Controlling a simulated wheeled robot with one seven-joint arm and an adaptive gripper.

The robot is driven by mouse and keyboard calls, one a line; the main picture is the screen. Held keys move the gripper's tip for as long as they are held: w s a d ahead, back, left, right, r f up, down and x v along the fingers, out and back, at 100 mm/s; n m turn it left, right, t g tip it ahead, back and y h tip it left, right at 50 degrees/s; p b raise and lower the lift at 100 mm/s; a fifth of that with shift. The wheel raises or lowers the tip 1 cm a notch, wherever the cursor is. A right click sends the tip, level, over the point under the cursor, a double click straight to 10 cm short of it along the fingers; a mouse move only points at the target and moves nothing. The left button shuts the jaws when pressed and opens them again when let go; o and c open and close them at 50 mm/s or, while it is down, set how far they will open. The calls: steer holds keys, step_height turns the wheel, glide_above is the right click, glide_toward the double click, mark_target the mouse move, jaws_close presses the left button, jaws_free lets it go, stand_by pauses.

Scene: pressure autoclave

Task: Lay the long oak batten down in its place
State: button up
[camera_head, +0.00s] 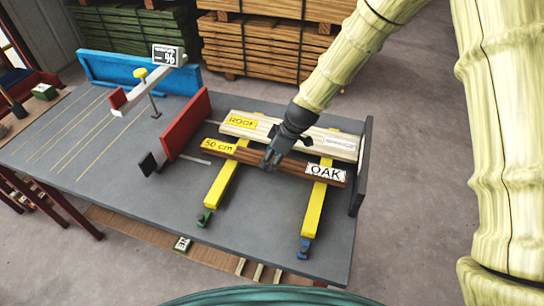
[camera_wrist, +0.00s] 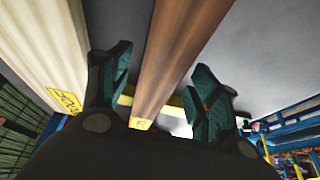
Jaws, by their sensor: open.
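The long oak batten (camera_head: 296,166) is a dark brown bar with a white "OAK" label at its right end and a yellow "50 cm" label at its left end. It lies across two yellow bars, the left one (camera_head: 222,184) and the right one (camera_head: 315,205), on the grey table. My gripper (camera_head: 271,160) is open at the middle of the batten. In the wrist view the batten (camera_wrist: 175,50) runs between the two spread fingers (camera_wrist: 160,80), with a gap showing on each side.
A pale batten (camera_head: 285,130) labelled "ROOF" lies just behind the oak one, close to my gripper. A red upright plate (camera_head: 186,123) stands left, a dark plate (camera_head: 362,165) right. The grey table (camera_head: 150,190) is mostly clear at the front left.

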steer(key=shift+r, duration=0.1)
steer(key=shift+r+p, duration=0.3)
steer(key=shift+r, duration=0.25)
steer(key=b+v, duration=0.2)
steer(key=v, duration=0.9)
steer(key=shift+r, duration=0.3)
